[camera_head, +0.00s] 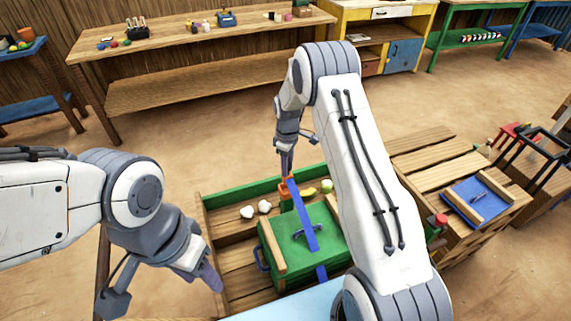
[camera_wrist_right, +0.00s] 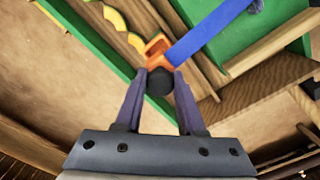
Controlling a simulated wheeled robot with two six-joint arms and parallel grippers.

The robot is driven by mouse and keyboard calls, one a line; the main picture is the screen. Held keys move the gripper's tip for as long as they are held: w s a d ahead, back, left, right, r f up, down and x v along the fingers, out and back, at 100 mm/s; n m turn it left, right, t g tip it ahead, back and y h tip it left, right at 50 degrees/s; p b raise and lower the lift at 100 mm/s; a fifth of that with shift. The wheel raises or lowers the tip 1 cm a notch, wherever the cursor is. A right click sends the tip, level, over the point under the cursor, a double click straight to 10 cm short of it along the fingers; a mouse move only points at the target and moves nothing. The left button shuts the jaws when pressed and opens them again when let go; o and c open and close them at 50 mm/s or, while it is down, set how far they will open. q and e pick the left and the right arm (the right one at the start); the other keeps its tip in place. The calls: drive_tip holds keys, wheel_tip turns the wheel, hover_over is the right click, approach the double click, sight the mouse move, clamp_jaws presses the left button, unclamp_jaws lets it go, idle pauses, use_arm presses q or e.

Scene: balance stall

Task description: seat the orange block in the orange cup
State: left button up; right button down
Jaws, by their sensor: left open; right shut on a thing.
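An orange cup (camera_wrist_right: 157,46) is at the end of a blue beam (camera_wrist_right: 210,32); in the head view the cup (camera_head: 285,192) is at the beam's far end. My right gripper (camera_wrist_right: 160,84) is shut on a dark round piece (camera_wrist_right: 160,81), right at the cup. More orange shows against this piece; I cannot tell whether it is the orange block or the cup's wall. In the head view my right gripper (camera_head: 287,172) points down over the cup. My left gripper (camera_head: 200,278) is open and empty at the lower left, apart from the cup.
The beam crosses a green-topped stand (camera_head: 275,240) in a wooden tray with a green back wall (camera_head: 235,193). White lumps (camera_head: 247,212), a yellow curved piece (camera_head: 309,191) and a green ball (camera_head: 326,186) lie near the cup. My right arm hides the tray's right part.

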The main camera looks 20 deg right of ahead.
sight(287, 179)
drive_tip(key=shift+f+b, duration=1.75)
drive_tip(key=shift+f, duration=1.4)
drive_tip(key=shift+c, duration=2.2)
unclamp_jaws()
drive_tip(key=shift+r, duration=0.1)
